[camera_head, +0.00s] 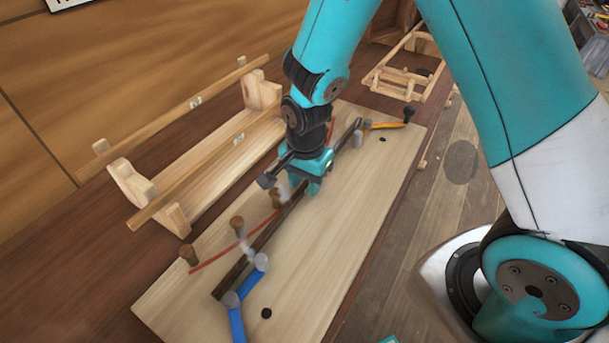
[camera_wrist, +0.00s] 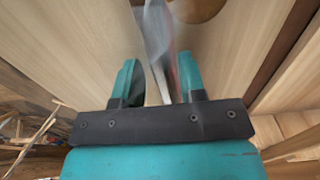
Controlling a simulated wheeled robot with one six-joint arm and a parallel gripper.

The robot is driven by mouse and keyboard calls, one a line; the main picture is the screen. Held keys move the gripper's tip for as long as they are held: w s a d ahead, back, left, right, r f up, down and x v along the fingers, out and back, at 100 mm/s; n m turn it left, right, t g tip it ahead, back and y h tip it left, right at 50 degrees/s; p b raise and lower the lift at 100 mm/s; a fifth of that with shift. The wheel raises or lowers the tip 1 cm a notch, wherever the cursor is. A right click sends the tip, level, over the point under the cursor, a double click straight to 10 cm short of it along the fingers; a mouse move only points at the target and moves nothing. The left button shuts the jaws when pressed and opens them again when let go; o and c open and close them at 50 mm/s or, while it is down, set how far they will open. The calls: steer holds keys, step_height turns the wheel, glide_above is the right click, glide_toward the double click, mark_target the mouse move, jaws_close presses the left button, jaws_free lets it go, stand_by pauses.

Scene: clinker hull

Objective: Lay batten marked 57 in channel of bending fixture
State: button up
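The bending fixture is a pale board (camera_head: 330,235) with brown pegs, a red curved line (camera_head: 236,241) and clamps. A dark straight strip (camera_head: 246,262), which looks like a batten, lies lengthwise along it; no number is visible on it. Whitish wisps hang near it. My gripper (camera_head: 313,186) is low over the strip near its middle. In the wrist view my fingers (camera_wrist: 158,82) stand apart, with a blurred grey strip between them and a gap on its left side. Two lighter battens (camera_head: 165,118) (camera_head: 185,178) rest on a wooden rack; their small tags are too small to read.
A blue clamp lever (camera_head: 248,289) stands at the board's near end and an orange one (camera_head: 385,125) at its far end. The peg (camera_head: 188,254) and others line the left side. A wooden frame (camera_head: 408,75) lies behind. The board's right side is mostly clear.

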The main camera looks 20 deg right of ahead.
mark_target(305, 183)
step_height(305, 183, up, 11)
steer(key=s+a+r+n+y, duration=0.2)
steer(key=s+r+n, duration=0.3)
steer(key=s+n, duration=0.4)
steer(key=s+a+r+n+y, duration=0.2)
steer(key=s+r+n, duration=0.4)
steer(key=s+n, duration=0.3)
steer(key=shift+a+b, duration=0.4)
steer(key=shift+b, duration=0.05)
